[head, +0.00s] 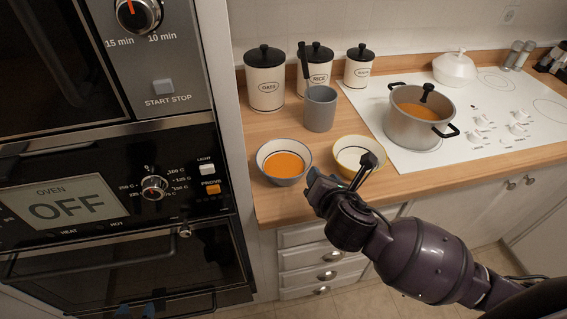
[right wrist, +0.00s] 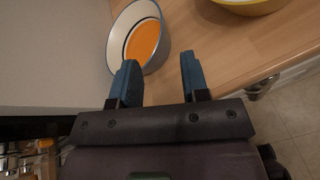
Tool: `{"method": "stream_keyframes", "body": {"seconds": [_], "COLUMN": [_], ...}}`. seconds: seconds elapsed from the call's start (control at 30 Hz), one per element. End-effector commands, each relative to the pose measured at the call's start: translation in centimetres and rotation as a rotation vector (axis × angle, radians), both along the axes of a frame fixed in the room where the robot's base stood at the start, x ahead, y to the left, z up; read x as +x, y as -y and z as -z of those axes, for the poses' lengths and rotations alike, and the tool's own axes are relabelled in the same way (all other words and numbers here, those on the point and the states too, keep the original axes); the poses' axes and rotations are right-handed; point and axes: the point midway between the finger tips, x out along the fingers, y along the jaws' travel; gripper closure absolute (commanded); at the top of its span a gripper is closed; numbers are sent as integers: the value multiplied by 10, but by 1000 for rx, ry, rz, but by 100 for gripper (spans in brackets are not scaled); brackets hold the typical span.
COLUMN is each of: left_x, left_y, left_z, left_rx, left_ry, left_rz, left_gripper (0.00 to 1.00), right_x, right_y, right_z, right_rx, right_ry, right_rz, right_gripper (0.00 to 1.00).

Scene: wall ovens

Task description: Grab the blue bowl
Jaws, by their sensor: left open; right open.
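The blue bowl (head: 285,181), blue-rimmed with orange contents, stands upright near the counter's front edge. It also shows in the right wrist view (right wrist: 118,36), above the left-hand finger in the picture. My right gripper (head: 340,168) is open, with its fingertips just right of the blue bowl in the head view. In the right wrist view my right gripper (right wrist: 160,68) has nothing between its fingers; one fingertip overlaps the bowl's near rim, and I cannot tell whether it touches. My left gripper (head: 136,309) shows only its blue fingertips at the bottom left, apart and empty, before the oven.
A yellow-rimmed bowl (head: 352,176) stands right of the blue bowl, partly behind my right gripper. A grey utensil holder (head: 320,112) and several lidded canisters (head: 265,88) stand behind. A pot (head: 412,132) sits on the white hob. The oven wall (head: 215,70) borders the counter's left.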

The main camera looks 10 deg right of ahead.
Motion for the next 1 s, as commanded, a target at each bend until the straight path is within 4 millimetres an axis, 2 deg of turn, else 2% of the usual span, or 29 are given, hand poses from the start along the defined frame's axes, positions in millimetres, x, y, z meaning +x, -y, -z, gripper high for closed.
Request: {"method": "stream_keyframes", "body": {"seconds": [0.07, 0.17, 0.4, 0.73, 1.0], "left_x": [0, 0, 0, 0, 0], "left_y": [1, 1, 2, 1, 1], "left_z": [-2, -1, 0, 1, 1], "left_rx": [-1, -3, -3, -3, -3], "left_ry": [0, 0, 0, -1, -1], "left_rz": [0, -1, -1, -1, -1], "left_gripper": [52, 52, 52, 52, 52], "right_x": [3, 10, 42, 63, 93], "right_y": [0, 0, 1, 0, -1], "right_z": [-7, -6, 6, 16, 31], "right_rx": [-61, -94, -94, -89, -89], "right_ry": [14, 20, 21, 18, 19], "right_rz": [-17, -25, -26, -24, -24], "right_gripper": [58, 58, 58, 58, 58]}}
